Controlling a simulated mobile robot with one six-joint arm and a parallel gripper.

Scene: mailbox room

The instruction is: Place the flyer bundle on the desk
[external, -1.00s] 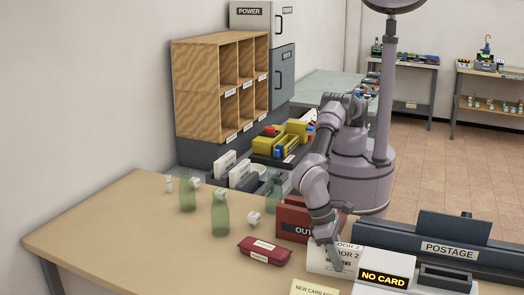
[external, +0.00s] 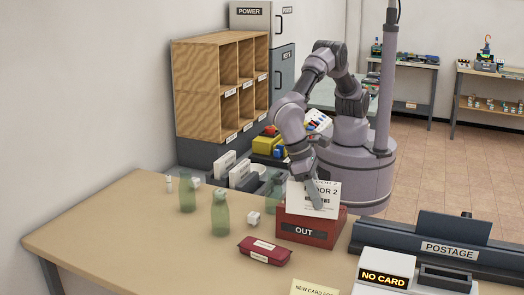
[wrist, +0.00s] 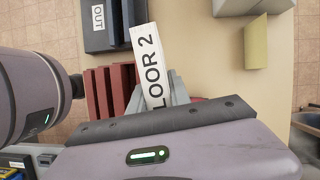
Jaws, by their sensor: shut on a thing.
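The flyer bundle (external: 328,188) is a white block of sheets with black print reading "FLOOR 2". In the wrist view the bundle (wrist: 146,52) shows as a narrow white strip between the fingers of my gripper (wrist: 172,95). The desk (external: 130,225) is the tan tabletop under the tray.
The card reader (external: 386,275) and postage machine (external: 448,250) stand to the right. The left front of the desk is clear.

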